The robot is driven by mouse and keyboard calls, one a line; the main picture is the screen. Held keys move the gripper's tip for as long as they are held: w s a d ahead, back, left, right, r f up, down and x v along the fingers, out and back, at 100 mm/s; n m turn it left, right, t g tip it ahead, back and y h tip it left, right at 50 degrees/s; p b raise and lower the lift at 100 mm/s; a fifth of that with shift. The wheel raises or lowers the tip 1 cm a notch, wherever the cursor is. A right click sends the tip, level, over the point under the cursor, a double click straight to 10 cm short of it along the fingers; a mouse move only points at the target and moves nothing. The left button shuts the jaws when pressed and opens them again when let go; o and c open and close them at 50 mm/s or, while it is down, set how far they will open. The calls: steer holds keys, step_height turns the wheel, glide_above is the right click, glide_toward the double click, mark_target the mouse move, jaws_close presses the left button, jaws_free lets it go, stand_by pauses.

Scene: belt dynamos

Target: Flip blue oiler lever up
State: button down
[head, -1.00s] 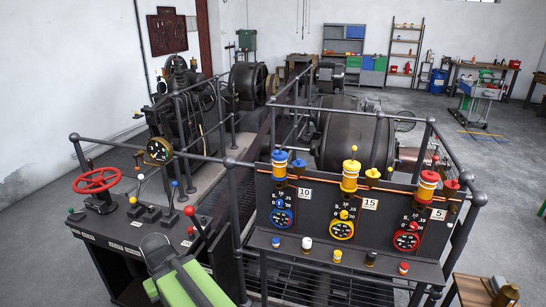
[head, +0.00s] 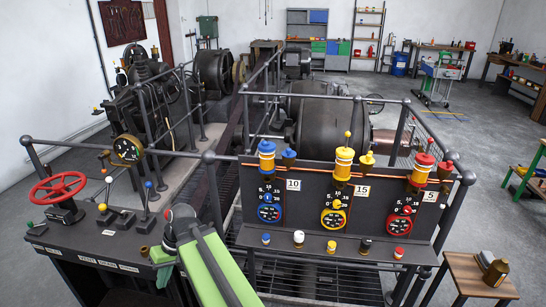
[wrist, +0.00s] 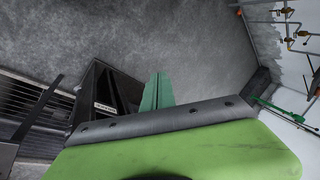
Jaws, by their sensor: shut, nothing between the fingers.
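The blue oiler (head: 267,158) stands at the left of the black panel, above a round blue dial (head: 269,213). A small blue knob (head: 289,154) sits just right of its top; it looks low and to the side, but its stem is too small to read clearly. The yellow oiler (head: 344,163) and red oiler (head: 422,168) stand farther right. My gripper (wrist: 157,90) shows in the wrist view with its green fingers together and empty, over the grey floor. In the head view my green arm is left of the panel, apart from the blue oiler.
A dark console with a red handwheel (head: 58,187) and several small levers stands left of my arm. Grey railings (head: 208,157) rise behind the panel. A wooden stool (head: 478,275) is at the right. Several coloured knobs line the panel's front shelf (head: 331,246).

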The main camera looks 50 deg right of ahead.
steer(key=d+r+m+t+y+b, duration=0.1)
steer(key=d+r+t+b, duration=0.2)
steer(key=d, duration=0.5)
steer(key=s+d+r+m+t+y, duration=0.1)
steer(key=d+r+t+y, duration=0.1)
steer(key=d+r+t, duration=0.45)
steer(key=d+r+m+t+y+b, duration=0.1)
steer(key=d+t+b, duration=0.1)
steer(key=d, duration=0.8)
steer(key=s+d+r+m+t+h+b, duration=0.1)
steer(key=s+d+r+t+h, duration=0.1)
steer(key=s+d+r+t, duration=0.3)
steer(key=s+d+r+m+t+h+b, duration=0.1)
steer(key=s+d+r+t, duration=0.4)
steer(key=s+d, duration=0.8)
step_height(320, 180, up, 2)
steer(key=d+h+b, duration=0.1)
steer(key=d+h, duration=0.1)
steer(key=shift+s+d+r+m, duration=0.25)
steer(key=shift+s+d+m, duration=0.05)
steer(key=shift+s, duration=0.05)
steer(key=p, duration=0.6)
glide_toward(265, 143)
steer(key=d+f+x, duration=0.1)
steer(key=x, duration=0.4)
steer(key=shift+a+x, duration=0.2)
steer(key=shift+x, duration=0.8)
